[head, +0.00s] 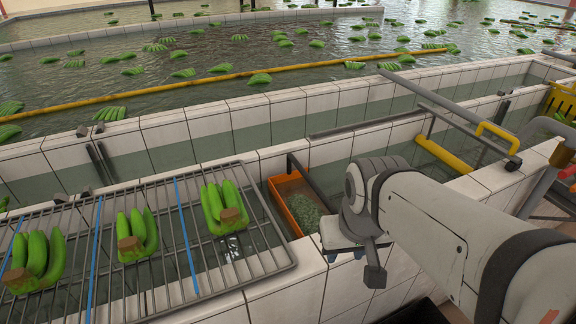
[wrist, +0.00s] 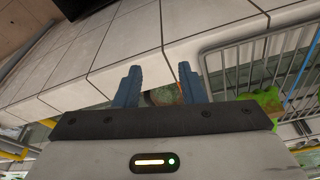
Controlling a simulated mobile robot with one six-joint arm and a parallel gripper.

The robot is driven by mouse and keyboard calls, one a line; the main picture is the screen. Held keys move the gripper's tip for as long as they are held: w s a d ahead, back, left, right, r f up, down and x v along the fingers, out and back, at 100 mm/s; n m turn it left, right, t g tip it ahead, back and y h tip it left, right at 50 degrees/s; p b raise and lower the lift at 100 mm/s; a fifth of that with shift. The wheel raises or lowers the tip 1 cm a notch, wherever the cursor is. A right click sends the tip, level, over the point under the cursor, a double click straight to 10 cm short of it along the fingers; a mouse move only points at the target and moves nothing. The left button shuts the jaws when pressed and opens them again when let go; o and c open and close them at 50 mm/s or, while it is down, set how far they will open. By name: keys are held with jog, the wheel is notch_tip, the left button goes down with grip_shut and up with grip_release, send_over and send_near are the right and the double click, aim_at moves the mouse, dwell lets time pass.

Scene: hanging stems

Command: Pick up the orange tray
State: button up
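The orange tray (head: 283,207) sits low in the water channel in the head view, just right of the wire rack, with grey-green bits inside. Its right part is hidden behind a dark rail and my arm. My gripper (head: 346,256) is right of and in front of the tray, over the tiled wall, apart from it. In the wrist view my gripper (wrist: 159,86) has two blue fingers spread wide with nothing held between them. Greenish contents and a thin orange sliver show near the right finger, partly hidden by the gripper body.
A wire rack (head: 160,292) with several green banana bunches (head: 222,208) stands at left. Tiled walls (head: 290,280) border the channel. A grey rail with a yellow handle (head: 497,137) and a yellow crate (head: 562,101) are at right. Bananas float in the pool behind.

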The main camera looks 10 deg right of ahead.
jog(key=shift+o, duration=0.5)
jog(key=shift+d, duration=0.15)
jog(key=w+r+g+p, duration=0.1)
jog(key=w+r, duration=0.2)
jog(key=w, duration=0.8)
jog(key=n+g+y+p, duration=0.2)
jog(key=n, duration=0.1)
send_over(310, 177)
jog(key=d, duration=0.1)
notch_tip(310, 177, down, 11)
jog(key=f, duration=0.2)
jog(key=f+p, duration=0.1)
jog(key=f, duration=0.1)
jog(key=a+f+p, duration=0.1)
jog(key=f, duration=0.2)
jog(key=shift+s+a, duration=0.1)
grip_shut()
